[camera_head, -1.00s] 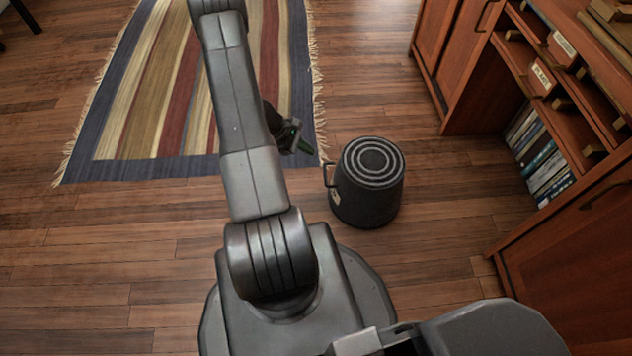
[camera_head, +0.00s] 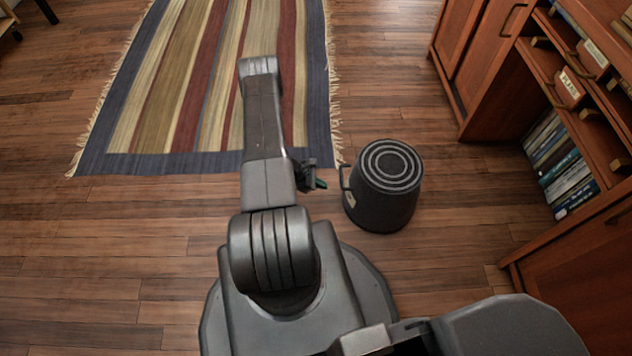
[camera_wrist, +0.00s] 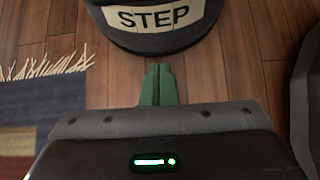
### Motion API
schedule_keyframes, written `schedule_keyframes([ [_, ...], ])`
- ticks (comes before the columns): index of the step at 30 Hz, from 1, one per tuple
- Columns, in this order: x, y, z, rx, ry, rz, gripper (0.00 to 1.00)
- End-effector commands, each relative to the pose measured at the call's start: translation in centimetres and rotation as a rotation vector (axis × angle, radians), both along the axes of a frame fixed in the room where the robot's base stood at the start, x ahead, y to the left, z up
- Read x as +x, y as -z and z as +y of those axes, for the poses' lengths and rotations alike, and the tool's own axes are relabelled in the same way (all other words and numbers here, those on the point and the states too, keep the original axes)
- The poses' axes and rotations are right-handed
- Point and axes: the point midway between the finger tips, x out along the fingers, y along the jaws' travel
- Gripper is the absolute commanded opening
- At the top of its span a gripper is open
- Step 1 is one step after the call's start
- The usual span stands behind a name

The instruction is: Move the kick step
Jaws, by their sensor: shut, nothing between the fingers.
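The kick step (camera_head: 382,187) is a dark grey round stool with a ringed top, upright on the wood floor just right of my arm in the head view. In the wrist view the lower side of the kick step (camera_wrist: 160,42) shows a pale label reading "STEP". My gripper (camera_head: 319,184) is left of the kick step, apart from it. In the wrist view my gripper (camera_wrist: 159,70) has its green fingers together and empty, pointing at the step's base with a small gap of floor between.
A striped fringed rug (camera_head: 200,80) lies at the upper left, its corner near the step. A wooden cabinet (camera_head: 490,60) and shelves with books (camera_head: 562,170) stand along the right. Bare floor lies between the step and the shelves.

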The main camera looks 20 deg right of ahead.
Motion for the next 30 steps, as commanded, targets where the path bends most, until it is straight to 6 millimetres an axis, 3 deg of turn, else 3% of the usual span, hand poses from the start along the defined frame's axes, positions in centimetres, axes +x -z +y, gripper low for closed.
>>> schedule_keyframes([
  [1,-0.4,1.2,-0.9,0.000,0.006,0.001,0.00],
  [6,-0.9,3.6,-3.4,0.000,0.005,0.001,0.00],
  [13,-1.5,3.1,-6.0,0.000,0.003,0.000,0.00],
  [30,-1.6,3.0,-6.8,0.000,0.000,0.000,0.00],
])
